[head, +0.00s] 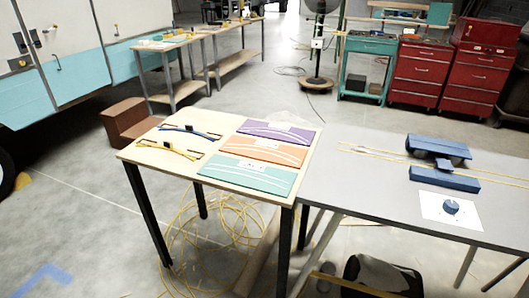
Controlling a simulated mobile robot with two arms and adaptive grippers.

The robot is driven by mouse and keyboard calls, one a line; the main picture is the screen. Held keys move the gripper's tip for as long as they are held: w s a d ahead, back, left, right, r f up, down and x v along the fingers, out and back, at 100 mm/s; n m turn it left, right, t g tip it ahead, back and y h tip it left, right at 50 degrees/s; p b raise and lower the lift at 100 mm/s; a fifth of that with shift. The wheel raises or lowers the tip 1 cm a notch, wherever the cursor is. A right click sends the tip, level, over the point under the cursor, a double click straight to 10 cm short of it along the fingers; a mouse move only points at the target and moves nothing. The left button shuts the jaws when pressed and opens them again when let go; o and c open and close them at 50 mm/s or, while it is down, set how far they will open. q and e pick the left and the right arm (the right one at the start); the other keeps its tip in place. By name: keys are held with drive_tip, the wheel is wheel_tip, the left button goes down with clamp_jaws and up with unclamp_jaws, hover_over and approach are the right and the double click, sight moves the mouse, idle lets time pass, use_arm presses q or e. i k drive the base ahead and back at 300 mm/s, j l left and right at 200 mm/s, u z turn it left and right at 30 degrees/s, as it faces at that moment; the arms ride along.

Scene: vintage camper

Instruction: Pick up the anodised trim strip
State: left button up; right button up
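Two thin strips lie side by side on the pale wooden table (142,157). One is a blue strip (207,135) at the back, the other a yellow strip (184,153) in front. Each has a small black block near its middle. I cannot tell from this view which is the anodised trim strip. Right of them lie three flat panels with pale curved lines and white labels: a purple panel (252,127), an orange panel (240,146) and a teal panel (228,172). Neither of my grippers is in view.
A grey table (345,190) adjoins on the right, bearing a blue tool (437,146), a blue block (445,179) and a white sheet (432,204) with a blue knob. Yellow cable (186,240) coils on the floor below. A brown step (125,119) stands behind, by the camper (62,70).

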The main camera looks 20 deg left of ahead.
sight(168, 144)
drive_tip(key=u, duration=1.35)
drive_tip(key=i+l+z, duration=0.1)
drive_tip(key=i+l, duration=0.1)
drive_tip(key=i, duration=0.1)
